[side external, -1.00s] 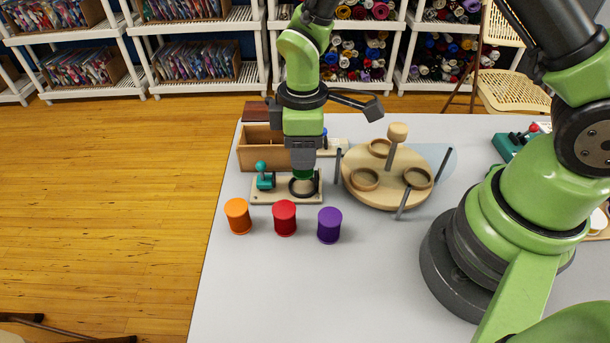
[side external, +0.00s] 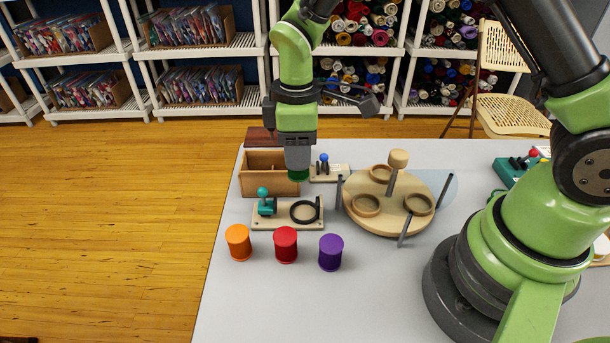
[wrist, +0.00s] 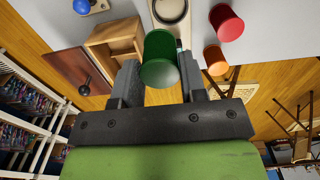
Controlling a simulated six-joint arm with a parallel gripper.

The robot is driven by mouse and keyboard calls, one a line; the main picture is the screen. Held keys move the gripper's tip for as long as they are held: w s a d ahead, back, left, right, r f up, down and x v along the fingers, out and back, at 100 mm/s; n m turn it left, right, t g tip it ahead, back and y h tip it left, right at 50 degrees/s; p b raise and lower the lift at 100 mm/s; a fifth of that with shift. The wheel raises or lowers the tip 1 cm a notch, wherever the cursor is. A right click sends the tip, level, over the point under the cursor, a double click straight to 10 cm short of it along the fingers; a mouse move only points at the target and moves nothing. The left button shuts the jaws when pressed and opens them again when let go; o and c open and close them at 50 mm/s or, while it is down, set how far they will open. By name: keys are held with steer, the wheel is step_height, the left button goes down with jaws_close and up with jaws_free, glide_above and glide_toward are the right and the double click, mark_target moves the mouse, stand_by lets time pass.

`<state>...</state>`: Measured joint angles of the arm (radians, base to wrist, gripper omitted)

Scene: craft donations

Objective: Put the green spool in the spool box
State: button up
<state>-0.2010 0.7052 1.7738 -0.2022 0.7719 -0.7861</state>
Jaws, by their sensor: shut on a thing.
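My gripper (side external: 298,168) is shut on the green spool (side external: 299,176), which hangs below the fingers. In the wrist view the green spool (wrist: 160,58) sits between the two fingers. A wooden box (side external: 268,184), which looks like the spool box, stands at the table's back left. The held spool appears at its right front edge in the side view and overlaps it. In the wrist view the box (wrist: 110,40) lies to the upper left of the spool and its open inside shows. I cannot tell the spool's exact height.
Orange (side external: 238,243), red (side external: 286,245) and purple (side external: 331,252) spools stand in front. A board with a black ring (side external: 305,211) and teal fitting lies behind them. A round wooden stand (side external: 385,215) with posts is to the right. A red-brown panel (wrist: 72,67) lies beyond the box.

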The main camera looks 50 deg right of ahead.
steer(key=w+d+f, duration=0.1)
steer(key=w+d, duration=0.2)
steer(key=w, duration=0.4)
steer(key=shift+f, duration=0.35)
steer(key=shift+w+d+f, duration=0.1)
steer(key=shift+d, duration=0.05)
stand_by(1.0)
steer(key=shift+f, duration=1.9)
steer(key=shift+f, duration=0.15)
steer(key=o, duration=0.8)
steer(key=shift+r, duration=3.8)
